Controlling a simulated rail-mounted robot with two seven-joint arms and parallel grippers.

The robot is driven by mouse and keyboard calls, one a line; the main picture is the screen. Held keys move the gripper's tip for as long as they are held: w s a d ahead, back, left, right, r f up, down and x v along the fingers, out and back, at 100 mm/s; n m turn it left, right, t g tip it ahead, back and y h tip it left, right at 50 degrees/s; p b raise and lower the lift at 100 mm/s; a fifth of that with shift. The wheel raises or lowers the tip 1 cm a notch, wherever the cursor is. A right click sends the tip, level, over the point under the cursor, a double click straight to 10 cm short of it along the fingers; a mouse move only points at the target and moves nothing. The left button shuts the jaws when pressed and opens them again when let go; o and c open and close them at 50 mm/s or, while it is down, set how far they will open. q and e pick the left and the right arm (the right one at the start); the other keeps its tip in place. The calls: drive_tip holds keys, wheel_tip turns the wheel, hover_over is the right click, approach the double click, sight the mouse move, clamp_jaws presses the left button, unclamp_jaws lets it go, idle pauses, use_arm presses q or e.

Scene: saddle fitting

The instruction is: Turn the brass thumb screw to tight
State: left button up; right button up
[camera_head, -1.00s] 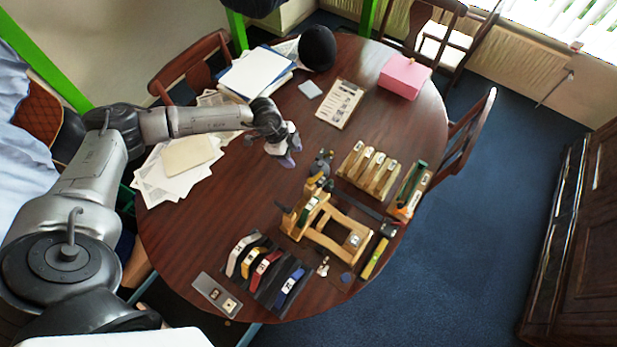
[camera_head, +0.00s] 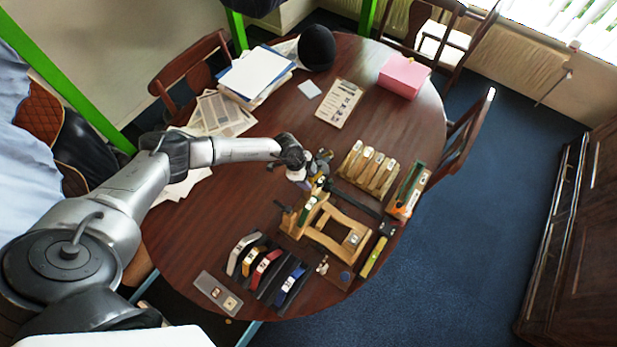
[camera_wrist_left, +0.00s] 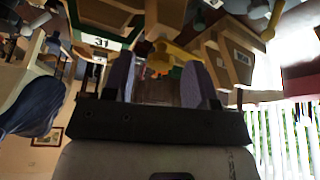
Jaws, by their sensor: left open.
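A wooden fixture (camera_head: 338,238) stands on the right half of the table, with dark clamp parts at its far left end. My left gripper (camera_head: 306,184) is beside that end, close to the dark parts. In the left wrist view its two grey-purple fingers (camera_wrist_left: 158,80) are apart with nothing held between them. A yellow, brass-coloured piece (camera_wrist_left: 168,54) shows just beyond the fingertips, in front of wooden parts. It looks like the brass thumb screw, but I cannot tell for certain. In the head view the screw is too small or hidden by the gripper. My right gripper is not in view.
Wooden saddle-like blocks (camera_head: 369,168) stand behind the fixture. A rack of coloured curved pieces (camera_head: 266,268) lies in front. A green-topped box (camera_head: 406,192) is at the right edge. A printed card (camera_head: 340,103) and pink box (camera_head: 404,76) lie farther back.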

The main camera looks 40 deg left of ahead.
use_arm(q)
drive_tip(key=shift+d+f, duration=0.1)
drive_tip(key=shift+f, duration=0.15)
drive_tip(key=shift+w, duration=0.1)
drive_tip(key=c, duration=0.9)
